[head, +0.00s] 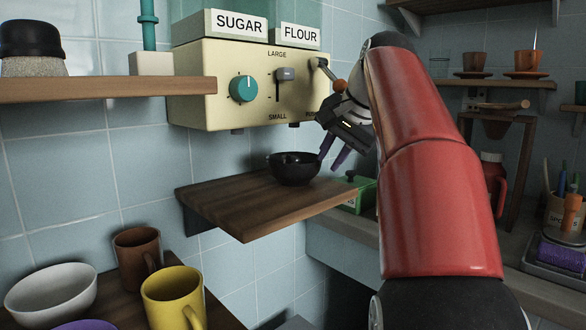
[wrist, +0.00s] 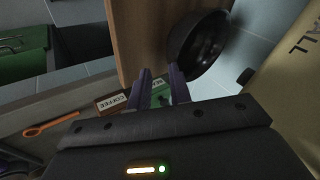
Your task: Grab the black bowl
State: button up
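The black bowl (head: 293,170) stands upright on the wooden shelf board (head: 250,205) below the cream dispenser. My gripper (head: 329,161) is at the bowl's right side, angled down, with its two purple fingers apart and nothing seen between them. In the wrist view the bowl (wrist: 197,45) shows at the upper right, beyond my gripper (wrist: 159,70). One finger overlaps the bowl's rim edge there; I cannot tell whether it touches. The bowl looks empty from the head view.
The cream dispenser (head: 255,88) with sugar and flour boxes hangs close above the bowl. A brown mug (head: 137,250), a yellow mug (head: 173,295) and a white bowl (head: 50,290) stand at the lower left. A green box (head: 352,196) is below right of the board.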

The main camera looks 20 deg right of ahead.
aim_at(317, 166)
jog(key=shift+w+a, duration=0.15)
jog(key=shift+w, duration=1.1)
jog(key=b+x, duration=0.1)
jog(key=x, duration=0.4)
jog(key=shift+f, duration=0.1)
grip_shut()
